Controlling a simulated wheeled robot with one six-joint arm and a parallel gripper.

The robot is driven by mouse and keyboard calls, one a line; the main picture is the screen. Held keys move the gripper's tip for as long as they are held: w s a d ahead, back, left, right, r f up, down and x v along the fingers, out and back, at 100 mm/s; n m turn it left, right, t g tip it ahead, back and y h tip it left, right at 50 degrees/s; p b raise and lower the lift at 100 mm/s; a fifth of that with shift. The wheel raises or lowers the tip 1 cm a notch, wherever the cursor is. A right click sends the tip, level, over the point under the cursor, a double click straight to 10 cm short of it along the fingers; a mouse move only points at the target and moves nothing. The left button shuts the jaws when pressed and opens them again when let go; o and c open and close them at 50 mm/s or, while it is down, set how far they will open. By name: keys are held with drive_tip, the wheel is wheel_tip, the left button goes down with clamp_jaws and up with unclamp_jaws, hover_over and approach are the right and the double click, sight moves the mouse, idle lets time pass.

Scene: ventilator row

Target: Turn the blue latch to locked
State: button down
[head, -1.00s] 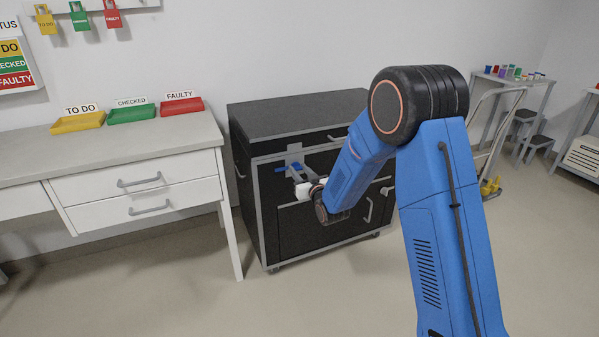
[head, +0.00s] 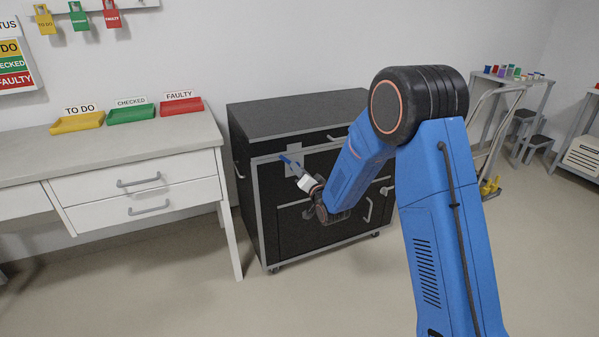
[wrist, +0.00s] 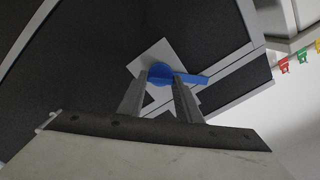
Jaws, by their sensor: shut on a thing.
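The blue latch (head: 286,159) is on a grey plate on the front of the black cabinet (head: 262,206). In the head view its visible end tilts up to the left. In the wrist view the blue latch (wrist: 159,75) has a round hub between my fingers and an arm pointing right. My gripper (wrist: 161,82) is shut on the latch, with one finger on each side. In the head view my gripper (head: 298,172) is in front of the cabinet and hides part of the latch and plate.
A white desk (head: 150,165) with drawers stands left of the cabinet, holding yellow, green and red trays. Coloured tags hang on the wall above. A hand trolley (head: 490,130) is at the right. The floor in front of the cabinet is clear.

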drive_tip(key=shift+d+f+m, duration=0.1)
drive_tip(key=shift+f+m, duration=0.05)
drive_tip(key=shift+m, duration=4.35)
drive_tip(key=c, duration=1.3)
unclamp_jaws()
drive_tip(key=shift+s, duration=0.1)
drive_tip(key=v, duration=1.7)
drive_tip(key=shift+s+d, duration=0.1)
drive_tip(key=shift+d, duration=0.05)
